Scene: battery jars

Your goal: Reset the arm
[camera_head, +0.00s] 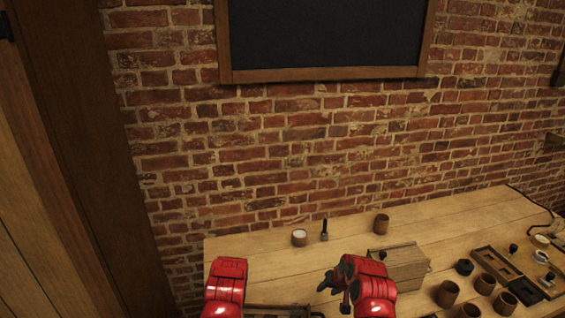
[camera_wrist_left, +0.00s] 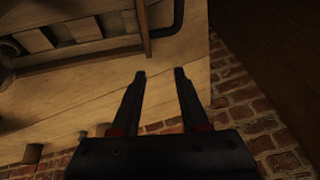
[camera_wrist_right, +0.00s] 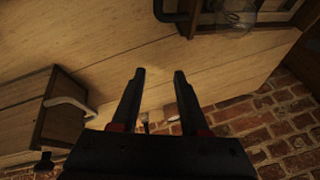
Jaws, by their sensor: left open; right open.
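My right gripper (camera_head: 336,286) is at the front of the wooden table, left of a wooden box (camera_head: 400,268). In the right wrist view its two dark fingers (camera_wrist_right: 160,74) are spread apart with nothing between them. My left arm's red link (camera_head: 228,280) shows at the table's front left in the head view, and its fingers are hidden there. In the left wrist view the left gripper (camera_wrist_left: 160,75) is open and empty, with bare table planks beyond the fingertips. Neither gripper visibly touches anything.
On the table (camera_head: 255,250) stand a cup with pale contents (camera_head: 299,237), a dark upright tool (camera_head: 324,231) and a brown jar (camera_head: 381,223). Several brown jars (camera_head: 448,293) and a divided tray (camera_head: 490,256) crowd the right. A brick wall (camera_head: 290,150) stands behind.

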